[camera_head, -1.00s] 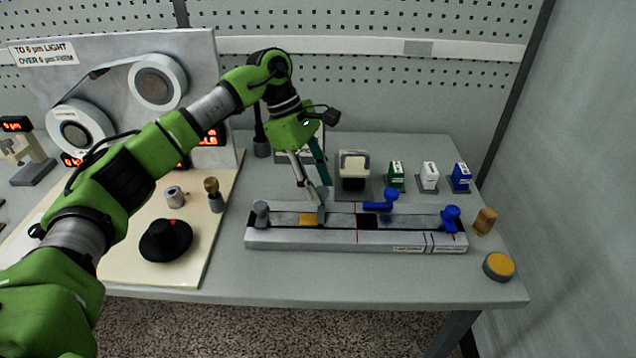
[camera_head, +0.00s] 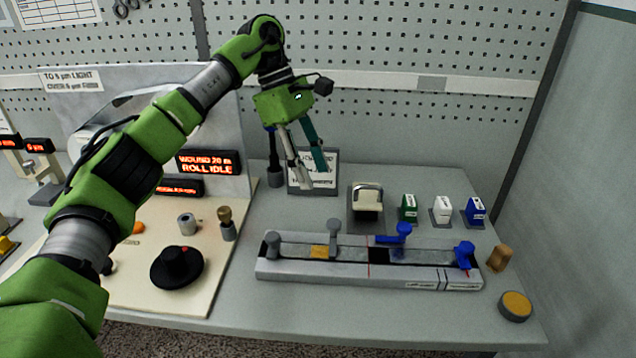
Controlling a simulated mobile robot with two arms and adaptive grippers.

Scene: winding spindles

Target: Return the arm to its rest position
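My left arm is green and grey and reaches in from the lower left. Its gripper (camera_head: 316,178) hangs above the table, in front of a small white sign (camera_head: 299,180). Its two fingers point down and stand apart, with nothing seen between them. The gripper is clear of the long grey splicing block (camera_head: 320,270), which lies below and to the right of it. The block carries a grey lever (camera_head: 334,240) standing up and blue clamps (camera_head: 465,254). My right gripper is not in view.
A winding panel with red displays (camera_head: 208,162) stands behind my arm. A black knob (camera_head: 177,267) and small metal posts sit on the cream board. A white-topped dispenser (camera_head: 367,199), several small coloured boxes (camera_head: 409,208), a cork (camera_head: 499,258) and a yellow-topped disc (camera_head: 515,305) stand right. The front table edge is clear.

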